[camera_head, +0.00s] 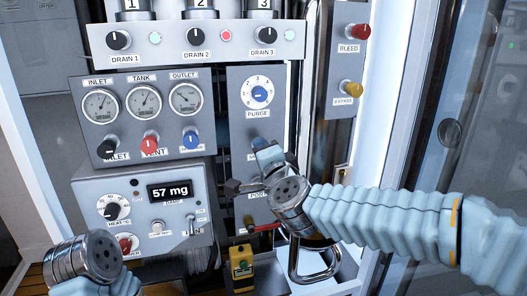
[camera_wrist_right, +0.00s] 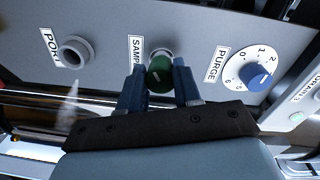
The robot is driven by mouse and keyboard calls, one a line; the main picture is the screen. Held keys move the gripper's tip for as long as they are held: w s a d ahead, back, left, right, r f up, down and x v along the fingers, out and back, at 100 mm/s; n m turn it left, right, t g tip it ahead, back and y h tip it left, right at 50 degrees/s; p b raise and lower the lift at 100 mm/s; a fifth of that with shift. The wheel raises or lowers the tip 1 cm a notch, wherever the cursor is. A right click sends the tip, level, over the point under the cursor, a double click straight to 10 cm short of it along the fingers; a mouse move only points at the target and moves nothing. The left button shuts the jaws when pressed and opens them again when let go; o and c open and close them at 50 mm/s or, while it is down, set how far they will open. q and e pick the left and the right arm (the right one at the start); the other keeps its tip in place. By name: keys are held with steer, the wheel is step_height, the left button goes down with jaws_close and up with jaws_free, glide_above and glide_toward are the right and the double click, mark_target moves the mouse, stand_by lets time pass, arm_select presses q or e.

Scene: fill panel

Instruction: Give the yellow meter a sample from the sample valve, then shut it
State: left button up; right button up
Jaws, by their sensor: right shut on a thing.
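The sample valve's green knob (camera_wrist_right: 160,74) sits beside the SAMPLE label in the right wrist view. My right gripper (camera_wrist_right: 160,88) is shut on it, with one blue finger on each side.
The purge dial (camera_head: 260,94) is above my right gripper. The gauge panel (camera_head: 148,118) and a heater panel (camera_head: 150,212) reading 57 mg are to the left. A red-handled lever (camera_head: 263,228) and a metal loop handle (camera_head: 316,262) are close below my right wrist.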

steer(key=shift+f, duration=0.1)
steer(key=o, duration=1.1)
steer(key=shift+c, duration=0.2)
steer(key=v, duration=1.3)
steer(key=shift+s, duration=0.4)
